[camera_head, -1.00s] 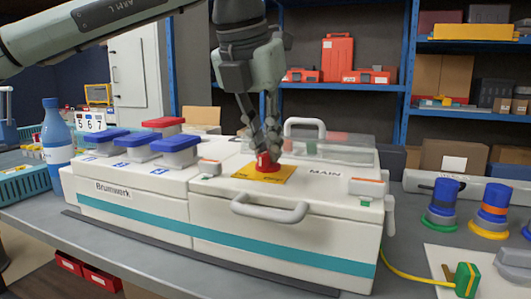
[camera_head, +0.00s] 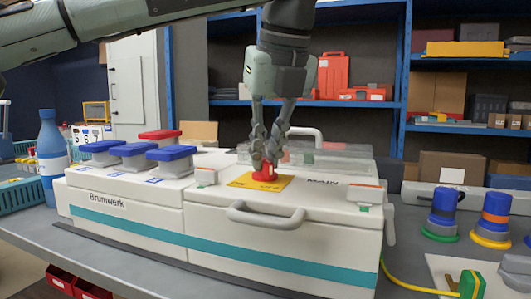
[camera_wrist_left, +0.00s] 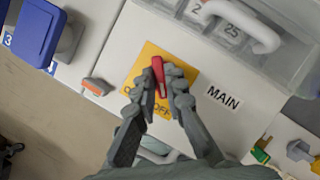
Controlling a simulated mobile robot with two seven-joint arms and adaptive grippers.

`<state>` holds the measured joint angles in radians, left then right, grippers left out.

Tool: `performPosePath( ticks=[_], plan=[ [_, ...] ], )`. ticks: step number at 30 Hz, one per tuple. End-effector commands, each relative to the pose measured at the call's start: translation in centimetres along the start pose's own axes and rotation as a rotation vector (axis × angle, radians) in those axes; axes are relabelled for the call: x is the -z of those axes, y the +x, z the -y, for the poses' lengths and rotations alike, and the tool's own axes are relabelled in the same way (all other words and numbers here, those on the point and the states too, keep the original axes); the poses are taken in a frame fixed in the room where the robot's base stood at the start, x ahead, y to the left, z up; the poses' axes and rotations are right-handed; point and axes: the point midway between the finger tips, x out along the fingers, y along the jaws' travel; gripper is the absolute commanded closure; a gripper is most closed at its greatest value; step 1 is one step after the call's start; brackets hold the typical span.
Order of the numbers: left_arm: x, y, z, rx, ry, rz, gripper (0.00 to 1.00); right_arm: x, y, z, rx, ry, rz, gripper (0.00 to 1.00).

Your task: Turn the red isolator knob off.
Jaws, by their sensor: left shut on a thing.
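The red isolator knob (camera_head: 265,172) stands on a yellow plate (camera_head: 245,181) on top of the white box, left of the MAIN label. My left gripper (camera_head: 267,163) comes down from above with its fingers shut on the knob. In the left wrist view the red knob (camera_wrist_left: 158,75) shows between the two fingertips (camera_wrist_left: 160,93) as a long handle. The yellow plate (camera_wrist_left: 183,68) carries lettering partly hidden by the fingers. My right gripper is not in view.
Blue-lidded socket covers (camera_head: 172,154) and a red-lidded one (camera_head: 160,135) sit on the box's left part. A grey handle (camera_head: 265,215) juts from the front. A clear cover with a handle (camera_head: 318,151) lies behind the knob. Blue and orange plugs (camera_head: 495,210) stand right.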

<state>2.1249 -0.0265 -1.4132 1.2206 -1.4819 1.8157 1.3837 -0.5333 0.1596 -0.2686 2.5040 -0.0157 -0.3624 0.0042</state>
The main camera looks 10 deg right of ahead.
Motion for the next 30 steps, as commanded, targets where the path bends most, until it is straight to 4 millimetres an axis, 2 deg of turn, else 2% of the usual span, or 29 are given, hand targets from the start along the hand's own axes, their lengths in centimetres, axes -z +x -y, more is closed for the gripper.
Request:
performPosePath(
  ticks=[9,22,23,27,30],
  plan=[
    [-0.01,-0.05,0.06,-0.029,-0.071,0.0,1.0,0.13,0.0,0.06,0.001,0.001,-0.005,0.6],
    [-0.02,-0.04,0.05,-0.031,-0.078,0.0,1.0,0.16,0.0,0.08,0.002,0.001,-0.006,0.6],
    [-0.01,-0.04,0.05,-0.031,-0.078,0.0,0.85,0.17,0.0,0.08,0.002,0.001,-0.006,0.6],
    [-0.01,-0.03,0.05,-0.031,-0.077,0.0,0.68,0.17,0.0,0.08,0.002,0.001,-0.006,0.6],
    [-0.01,-0.03,0.05,-0.031,-0.076,0.0,0.68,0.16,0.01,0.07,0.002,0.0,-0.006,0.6]
  ],
)
